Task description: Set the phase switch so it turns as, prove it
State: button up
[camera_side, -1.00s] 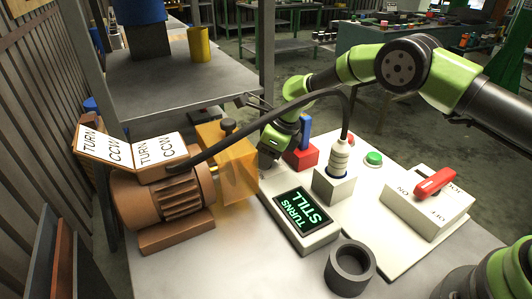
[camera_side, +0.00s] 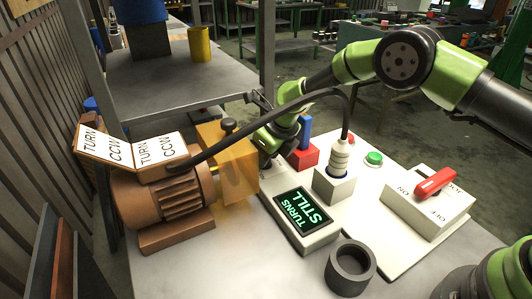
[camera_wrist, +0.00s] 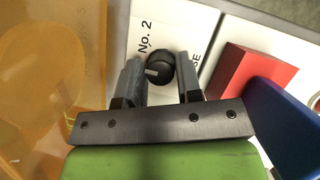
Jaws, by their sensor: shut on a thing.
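The phase switch is a small dark round knob (camera_wrist: 159,69) with a pale mark, on a white panel lettered "No. 2" in the wrist view. My gripper (camera_wrist: 160,74) is shut on it, one finger on each side. In the side view my gripper (camera_side: 265,160) reaches down behind the display (camera_side: 303,212), and the knob is hidden there. The display reads "TURNS STILL". The brown motor (camera_side: 170,205) stands at left, with a card (camera_side: 150,150) reading "TURN CCW" on top.
An orange see-through guard (camera_side: 228,165) stands just left of my gripper. A red block (camera_side: 303,157) with a blue upright part (camera_side: 305,130) is close on its right. A cabled plug (camera_side: 338,160), green button (camera_side: 373,158), red-handled switch box (camera_side: 428,205) and grey cup (camera_side: 350,268) stand further right.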

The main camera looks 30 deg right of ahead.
jog(key=o, duration=0.9)
jog(key=shift+r, duration=0.1)
jog(key=v, duration=0.9)
jog(key=shift+r, duration=0.3)
jog(key=shift+s+d, duration=0.15)
